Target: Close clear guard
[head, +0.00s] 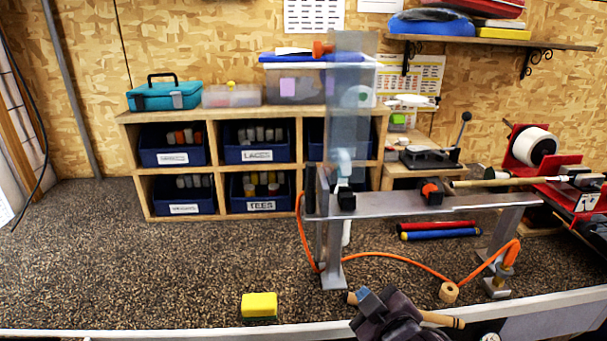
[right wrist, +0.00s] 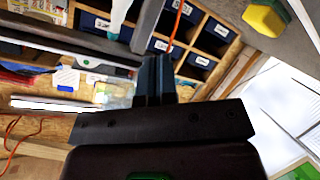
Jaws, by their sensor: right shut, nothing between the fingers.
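The clear guard (head: 350,100) is a see-through grey panel standing upright, raised above the left end of a grey metal stand (head: 400,204). An orange knob (head: 322,48) sits at its upper left edge. My right gripper (head: 364,296) is at the front edge of the bench, below and in front of the stand, well apart from the guard. Its fingers (right wrist: 155,78) are shut and empty in the right wrist view. I cannot clearly make out the guard in that view. My left gripper is not in view.
A yellow-green sponge (head: 259,306) lies left of my right gripper. A wooden tool (head: 442,319) lies partly behind it. An orange hose (head: 400,257) runs below the stand. A red machine (head: 530,165) is at the right. The bench's left side is clear.

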